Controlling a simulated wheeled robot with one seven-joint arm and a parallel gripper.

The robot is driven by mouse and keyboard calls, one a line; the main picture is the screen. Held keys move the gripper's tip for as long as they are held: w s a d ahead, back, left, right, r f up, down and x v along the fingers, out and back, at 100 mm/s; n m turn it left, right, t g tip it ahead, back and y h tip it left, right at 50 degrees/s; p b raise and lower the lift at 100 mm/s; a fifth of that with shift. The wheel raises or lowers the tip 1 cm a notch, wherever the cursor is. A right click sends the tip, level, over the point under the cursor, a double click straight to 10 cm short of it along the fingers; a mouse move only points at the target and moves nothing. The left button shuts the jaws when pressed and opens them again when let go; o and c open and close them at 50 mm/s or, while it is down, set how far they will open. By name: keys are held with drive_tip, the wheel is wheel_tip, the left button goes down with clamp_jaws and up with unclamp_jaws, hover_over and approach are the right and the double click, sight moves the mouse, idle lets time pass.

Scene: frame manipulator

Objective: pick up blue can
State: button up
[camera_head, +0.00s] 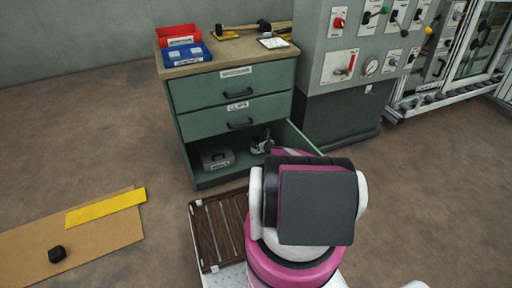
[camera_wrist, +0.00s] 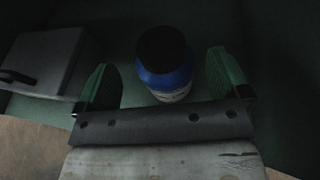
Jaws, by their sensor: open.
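The blue can (camera_wrist: 165,80) has a dark top and a pale band low on its side. It stands upright inside the dark lower compartment of the green cabinet (camera_head: 238,118). In the wrist view my gripper (camera_wrist: 163,84) is open, with one green finger to the left of the can and one to the right. Gaps show between the can and both fingers. The can's lower part is hidden behind my gripper's dark crossbar. In the head view my arm reaches to the compartment, and I cannot clearly make out the can there.
A grey case (camera_head: 217,158) stands left in the compartment, also in the wrist view (camera_wrist: 50,60). The cabinet's open door (camera_head: 300,137) is on the right. Red (camera_head: 178,35) and blue (camera_head: 186,54) bins sit on top. A control cabinet (camera_head: 345,105) stands close at right.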

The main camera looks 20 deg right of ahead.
sight(256, 139)
drive_tip(key=x, duration=0.5)
drive_tip(key=shift+f, duration=0.1)
drive_tip(key=c, duration=1.6)
drive_tip(key=shift+s, duration=0.1)
